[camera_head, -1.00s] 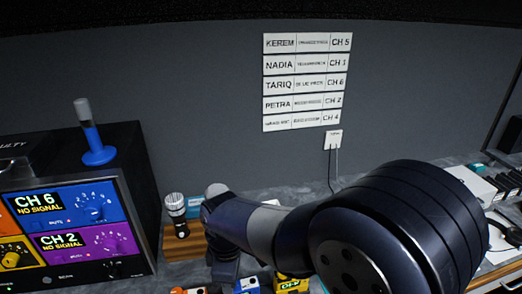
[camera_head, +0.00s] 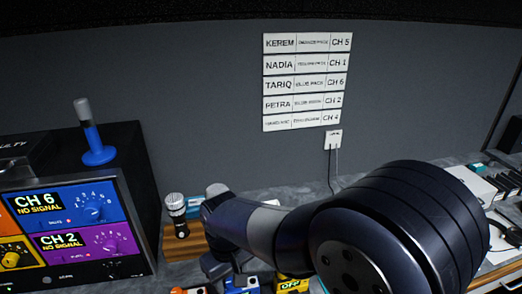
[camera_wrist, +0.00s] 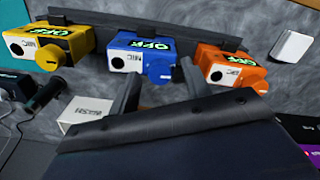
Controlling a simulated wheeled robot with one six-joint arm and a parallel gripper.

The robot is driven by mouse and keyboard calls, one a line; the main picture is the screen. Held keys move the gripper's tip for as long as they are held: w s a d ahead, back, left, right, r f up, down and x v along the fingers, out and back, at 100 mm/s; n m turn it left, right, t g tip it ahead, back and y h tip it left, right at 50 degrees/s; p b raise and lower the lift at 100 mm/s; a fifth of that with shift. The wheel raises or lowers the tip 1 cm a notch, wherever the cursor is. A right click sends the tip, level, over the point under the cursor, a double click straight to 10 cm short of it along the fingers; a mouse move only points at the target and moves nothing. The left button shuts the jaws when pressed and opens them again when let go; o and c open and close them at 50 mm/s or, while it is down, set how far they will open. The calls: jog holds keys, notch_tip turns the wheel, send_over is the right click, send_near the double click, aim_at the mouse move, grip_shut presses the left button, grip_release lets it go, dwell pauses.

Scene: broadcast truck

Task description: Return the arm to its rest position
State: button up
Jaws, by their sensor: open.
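My arm (camera_head: 270,230) reaches from the lower right of the head view toward the counter, its outer end dark and partly out of frame. My gripper (camera_wrist: 160,85) shows in the wrist view with two dark fingers apart and nothing between them. Beyond the fingers are a yellow pack (camera_wrist: 62,45), a blue pack (camera_wrist: 138,56) and an orange pack (camera_wrist: 230,66), each marked OFF, along a dark rack bar. In the head view the yellow pack (camera_head: 292,284) and blue pack (camera_head: 240,286) show only partly at the bottom edge.
A monitor box with channel panels (camera_head: 70,225) stands at left, with a blue-based microphone (camera_head: 95,145) on top. A silver-headed microphone (camera_head: 177,210) stands beside the wooden rack. Channel labels (camera_head: 306,83) hang on the wall. Several white items (camera_head: 490,190) lie at right.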

jog(key=shift+m, duration=2.2)
jog(key=shift+r, duration=0.1)
